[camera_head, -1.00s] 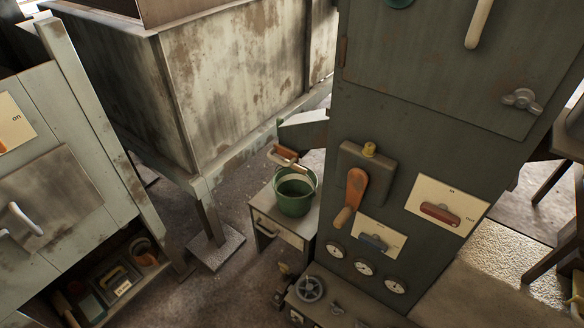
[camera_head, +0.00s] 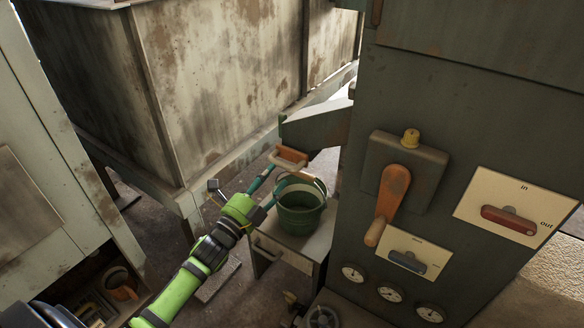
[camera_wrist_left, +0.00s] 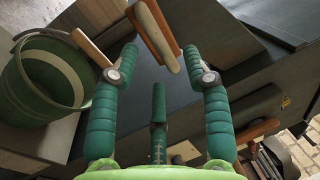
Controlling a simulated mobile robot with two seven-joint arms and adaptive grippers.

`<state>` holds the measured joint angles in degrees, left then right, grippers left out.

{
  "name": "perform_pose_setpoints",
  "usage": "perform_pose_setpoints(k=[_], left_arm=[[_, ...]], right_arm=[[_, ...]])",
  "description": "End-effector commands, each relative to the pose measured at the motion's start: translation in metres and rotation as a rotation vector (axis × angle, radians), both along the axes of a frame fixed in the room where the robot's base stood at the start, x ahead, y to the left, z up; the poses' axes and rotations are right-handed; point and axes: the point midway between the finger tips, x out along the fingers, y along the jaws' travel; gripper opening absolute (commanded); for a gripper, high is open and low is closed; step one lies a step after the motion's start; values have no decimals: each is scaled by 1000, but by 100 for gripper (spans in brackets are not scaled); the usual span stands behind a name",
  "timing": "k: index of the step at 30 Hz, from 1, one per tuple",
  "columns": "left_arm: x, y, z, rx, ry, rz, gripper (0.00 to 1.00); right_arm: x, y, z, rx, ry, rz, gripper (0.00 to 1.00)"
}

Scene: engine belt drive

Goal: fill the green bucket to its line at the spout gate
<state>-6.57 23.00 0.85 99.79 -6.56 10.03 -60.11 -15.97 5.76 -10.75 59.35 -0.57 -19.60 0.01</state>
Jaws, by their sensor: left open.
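The green bucket (camera_head: 298,218) stands upright on a small stand under the grey spout (camera_head: 320,128). Its inner wall carries a pale band, and its inside looks dark. In the left wrist view the bucket (camera_wrist_left: 22,105) is at the left, with its wooden bail grip beside a finger. The spout gate's orange and pale handle (camera_head: 289,157) sits at the spout's lower end, above the bucket. My left gripper (camera_head: 267,174) is open just left of this handle. In the left wrist view the handle (camera_wrist_left: 153,34) lies ahead, between the spread fingertips, with no grip visible. My right gripper is out of view.
The small stand (camera_head: 278,260) has a drawer front. The grey machine (camera_head: 420,100) at the right carries an orange lever (camera_head: 390,197), a red switch (camera_head: 508,219) and several gauges. A large rusty bin (camera_head: 215,80) stands behind. Cabinets close off the left.

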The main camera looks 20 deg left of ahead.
Motion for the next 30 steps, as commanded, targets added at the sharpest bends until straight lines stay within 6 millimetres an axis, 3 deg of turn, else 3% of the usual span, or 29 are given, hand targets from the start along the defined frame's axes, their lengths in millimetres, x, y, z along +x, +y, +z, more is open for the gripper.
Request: perform_pose_setpoints(k=[9, 21, 22, 25, 30], left_arm=[[45, -6, 9, -2, 1, 1, 48], [54, -7, 10, -4, 5, 1, 48], [54, -7, 10, -4, 5, 1, 40], [54, -7, 10, -4, 5, 1, 0], [54, -7, 10, -5, 5, 1, 0]], right_arm=[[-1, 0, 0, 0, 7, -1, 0], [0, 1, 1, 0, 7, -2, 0], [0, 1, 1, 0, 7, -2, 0], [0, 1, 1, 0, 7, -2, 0], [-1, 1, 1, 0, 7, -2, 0]])
